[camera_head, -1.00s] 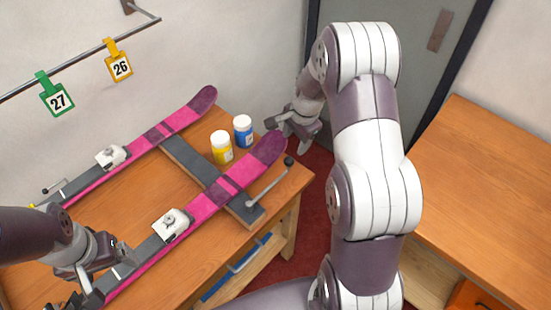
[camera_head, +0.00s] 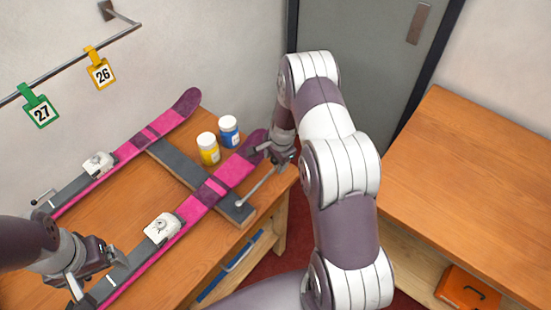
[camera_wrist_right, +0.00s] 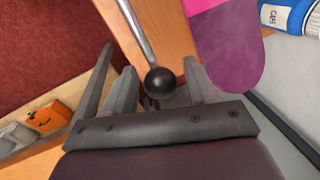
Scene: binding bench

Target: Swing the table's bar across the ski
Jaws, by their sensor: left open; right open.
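The metal bar (camera_head: 257,187) is pivoted at the end of a dark crosspiece (camera_head: 236,211) near the table's right edge. It points back toward the ski's tip and lies beside the near pink ski (camera_head: 190,210), not across it. My right gripper (camera_head: 271,153) is at the bar's free end. In the right wrist view the bar's black ball knob (camera_wrist_right: 160,82) sits between the open fingers of this gripper (camera_wrist_right: 162,90); I cannot tell whether they touch it. The head view hides the knob. My left gripper (camera_head: 97,266) is open at the near ski's left part.
A yellow jar (camera_head: 208,149) and a blue jar (camera_head: 229,131) stand between the skis. A second pink ski (camera_head: 150,142) lies farther back. The purple ski tip (camera_wrist_right: 228,45) is close beside my right gripper. An orange case (camera_head: 466,289) sits under the right bench (camera_head: 460,190).

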